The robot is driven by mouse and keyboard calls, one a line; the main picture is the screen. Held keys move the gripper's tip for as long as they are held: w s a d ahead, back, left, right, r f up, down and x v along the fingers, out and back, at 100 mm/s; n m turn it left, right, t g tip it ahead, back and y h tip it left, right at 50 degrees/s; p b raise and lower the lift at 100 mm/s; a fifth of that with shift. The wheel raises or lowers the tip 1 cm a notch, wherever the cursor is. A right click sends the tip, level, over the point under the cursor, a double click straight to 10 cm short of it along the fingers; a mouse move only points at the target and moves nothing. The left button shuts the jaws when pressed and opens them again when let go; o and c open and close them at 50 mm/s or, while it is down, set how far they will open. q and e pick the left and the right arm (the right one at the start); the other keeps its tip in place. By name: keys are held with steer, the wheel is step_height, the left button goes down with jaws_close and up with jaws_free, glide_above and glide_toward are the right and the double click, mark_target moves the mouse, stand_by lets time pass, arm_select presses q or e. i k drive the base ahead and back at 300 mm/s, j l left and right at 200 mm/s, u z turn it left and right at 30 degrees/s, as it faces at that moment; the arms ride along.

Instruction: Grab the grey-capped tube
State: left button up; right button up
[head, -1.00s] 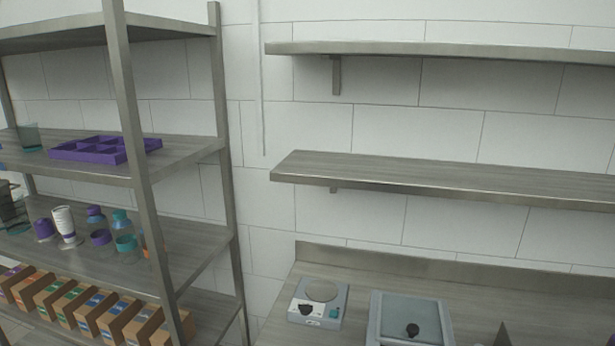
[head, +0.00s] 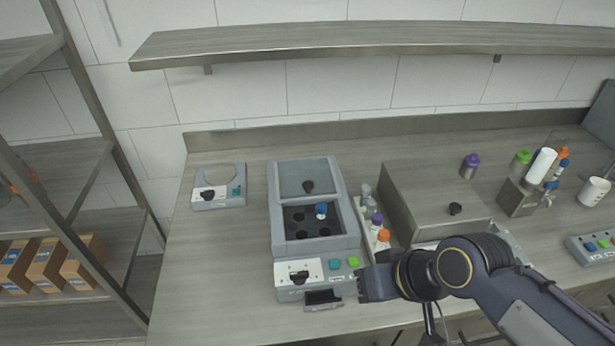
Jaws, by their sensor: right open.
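A tube with a grey cap (head: 366,189) stands at the back of a narrow row of tubes, between the cup-filling machine and a steel box. In the same row, nearer me, are a purple-capped tube (head: 377,219) and an orange-capped tube (head: 383,236). My right gripper (head: 364,284) is in front of the row, near the machine's front right corner, apart from the grey-capped tube. It is open, and I see nothing held in it. My left gripper is out of view.
The grey machine (head: 308,255) has a well with a blue-capped item (head: 321,210). The steel box (head: 432,200) stands close right of the tubes. A small scale (head: 218,190) is at left. Bottles and a white cup (head: 594,191) stand at right. The counter's left front is clear.

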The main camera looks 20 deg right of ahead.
mark_target(371, 205)
steer(key=z, duration=1.3)
steer(key=l+u, duration=0.2)
steer(key=u, duration=0.2)
steer(key=l+u, duration=0.15)
steer(key=u, duration=0.3)
steer(key=k+l+u, duration=0.1)
steer(key=u, duration=0.3)
steer(key=k+l+u, duration=0.1)
steer(key=u, duration=0.35)
steer(key=k+l, duration=0.45)
steer(key=l, duration=0.15)
steer(key=i+l, duration=0.3)
steer(key=i, duration=0.15)
